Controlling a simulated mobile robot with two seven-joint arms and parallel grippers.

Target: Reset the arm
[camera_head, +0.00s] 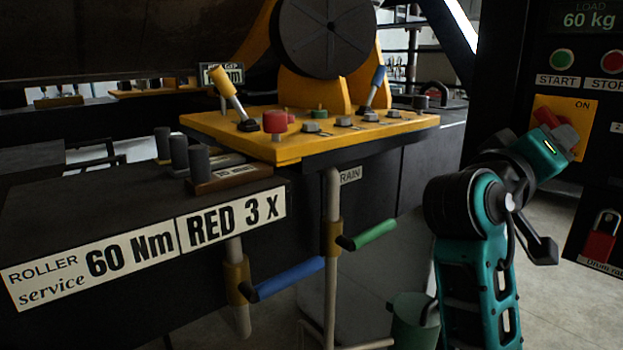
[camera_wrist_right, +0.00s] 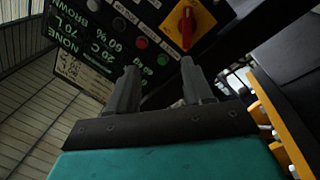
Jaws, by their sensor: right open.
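My right arm (camera_head: 478,260) is teal and black and stands raised at the right of the head view, bent at the elbow. Its wrist (camera_head: 543,152) tilts up toward the dark control panel. In the right wrist view my right gripper (camera_wrist_right: 160,65) has its two grey fingers apart, with nothing between them. The fingers point toward the panel. My left arm and gripper are not in view.
The panel carries a yellow switch plate (camera_head: 577,109) with a red handle (camera_wrist_right: 187,28), green START (camera_head: 563,60) and red STOP (camera_head: 612,62) buttons, and a red padlock (camera_head: 601,238). Left stands a yellow lever console (camera_head: 290,152), with blue (camera_head: 289,277) and green (camera_head: 371,234) handles below.

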